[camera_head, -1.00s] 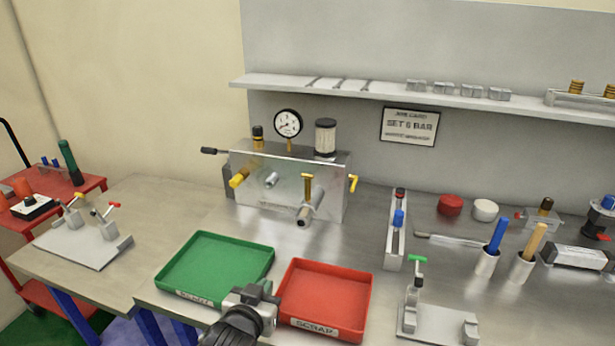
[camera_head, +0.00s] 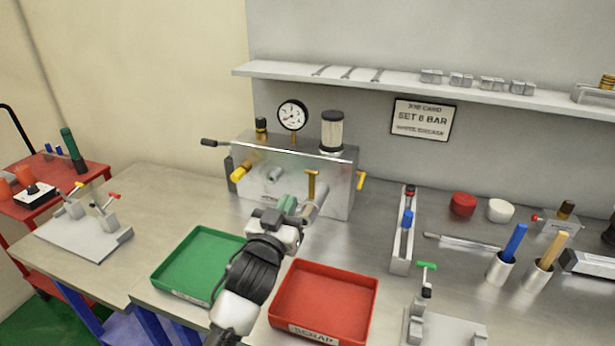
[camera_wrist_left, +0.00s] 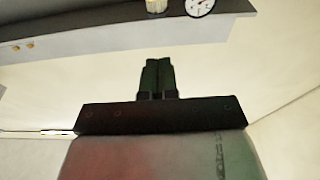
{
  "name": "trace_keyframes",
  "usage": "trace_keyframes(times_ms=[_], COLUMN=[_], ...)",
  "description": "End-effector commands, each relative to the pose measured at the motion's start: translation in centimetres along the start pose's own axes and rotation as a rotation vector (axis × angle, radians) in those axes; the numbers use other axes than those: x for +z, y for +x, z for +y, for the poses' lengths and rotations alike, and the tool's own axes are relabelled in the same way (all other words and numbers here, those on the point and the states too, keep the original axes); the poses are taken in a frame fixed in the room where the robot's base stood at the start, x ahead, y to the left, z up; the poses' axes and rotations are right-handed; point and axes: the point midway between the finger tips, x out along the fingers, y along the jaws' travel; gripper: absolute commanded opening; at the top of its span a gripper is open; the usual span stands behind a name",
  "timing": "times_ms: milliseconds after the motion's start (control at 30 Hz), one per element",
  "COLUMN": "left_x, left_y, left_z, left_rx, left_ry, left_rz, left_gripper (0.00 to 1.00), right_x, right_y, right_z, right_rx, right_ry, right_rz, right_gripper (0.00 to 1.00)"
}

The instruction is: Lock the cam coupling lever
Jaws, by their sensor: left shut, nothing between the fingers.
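A silver valve block (camera_head: 262,182) stands against the back wall, and a grey cylindrical coupling (camera_head: 316,203) sticks out of its front. A brass lever with a T-shaped top (camera_head: 312,182) stands upright at this coupling. My left gripper (camera_head: 288,205) is in front of the block, just left of the coupling. Its greenish fingers are together and hold nothing; I cannot tell whether they touch the coupling. The dark shut fingers also show in the left wrist view (camera_wrist_left: 157,76), where the lever is not recognisable. My right gripper is not in view.
A green tray (camera_head: 166,277) and a red scrap tray (camera_head: 370,300) lie in front of the block. A gauge (camera_head: 292,115) and a white filter (camera_head: 332,131) stand on top. A yellow handle (camera_head: 360,180) sticks out at the right. A narrow rack (camera_head: 399,262) stands farther right.

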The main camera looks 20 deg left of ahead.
Motion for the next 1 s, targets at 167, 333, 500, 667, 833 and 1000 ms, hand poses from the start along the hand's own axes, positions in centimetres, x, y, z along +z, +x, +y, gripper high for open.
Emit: trace_keyframes(times_ms=[167, 333, 500, 667, 833, 1000], left_x=[-0.5, -0.4, 1.1, 2.2, 2.7, 2.8], left_y=[3.7, 7.5, 9.8, 10.8, 11.3, 11.3], left_z=[0.0, 0.0, 0.0, 0.0, 0.0, 0.0], left_rx=[0.000, -0.001, -0.001, -0.001, 0.000, 0.000], left_ry=[0.000, 0.000, -0.003, -0.002, 0.000, 0.000], left_rz=[0.001, -0.001, -0.004, -0.002, 0.000, 0.000], left_gripper=[0.00, 0.00, 0.00, 0.00, 0.00, 0.00], right_x=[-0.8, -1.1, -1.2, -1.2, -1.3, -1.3], right_y=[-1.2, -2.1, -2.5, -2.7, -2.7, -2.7], right_z=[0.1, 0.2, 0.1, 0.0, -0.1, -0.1], right_rx=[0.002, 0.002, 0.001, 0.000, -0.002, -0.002], right_ry=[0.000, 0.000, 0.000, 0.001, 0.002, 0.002], right_rz=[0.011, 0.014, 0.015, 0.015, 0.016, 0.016], right_gripper=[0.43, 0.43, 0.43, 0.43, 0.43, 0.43])
